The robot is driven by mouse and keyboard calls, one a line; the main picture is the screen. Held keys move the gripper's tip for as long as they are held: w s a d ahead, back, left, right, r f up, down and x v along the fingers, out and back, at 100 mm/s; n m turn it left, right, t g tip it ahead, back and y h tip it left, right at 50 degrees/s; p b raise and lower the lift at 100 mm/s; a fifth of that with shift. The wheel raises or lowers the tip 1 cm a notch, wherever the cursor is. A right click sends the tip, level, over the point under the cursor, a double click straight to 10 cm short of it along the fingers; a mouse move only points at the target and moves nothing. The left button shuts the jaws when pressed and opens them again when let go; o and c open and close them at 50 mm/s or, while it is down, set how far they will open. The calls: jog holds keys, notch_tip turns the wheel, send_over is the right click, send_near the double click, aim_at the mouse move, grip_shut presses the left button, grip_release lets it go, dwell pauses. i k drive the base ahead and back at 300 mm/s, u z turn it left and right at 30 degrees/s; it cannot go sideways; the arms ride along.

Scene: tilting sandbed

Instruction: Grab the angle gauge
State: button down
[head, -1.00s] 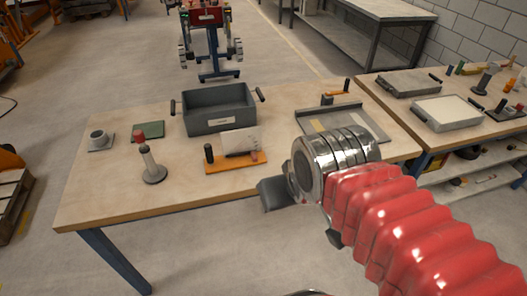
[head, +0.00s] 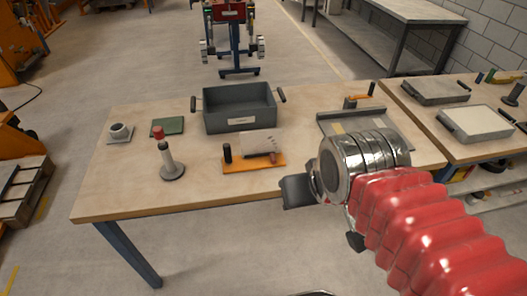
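The likely angle gauge (head: 258,147) stands near the table's front edge, left of my gripper. It has an orange base, a white upright plate, a black knob at its left and a small reddish piece at its right. My gripper (head: 297,191) shows as a dark jaw at the end of a silver wrist and red sleeve, in front of the table edge, to the right of and nearer than the gauge. It appears apart from the gauge. The wrist hides the rest of the jaws, so their opening is not visible.
The wooden table (head: 120,190) also holds a grey bin (head: 240,108), a post on a round foot (head: 168,162), a green pad (head: 170,127), a small cup on a plate (head: 120,132) and a grey tray (head: 335,118). A second table with trays (head: 475,124) stands right.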

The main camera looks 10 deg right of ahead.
aim_at(255, 143)
jog(key=i, duration=0.9)
jog(key=z, duration=0.05)
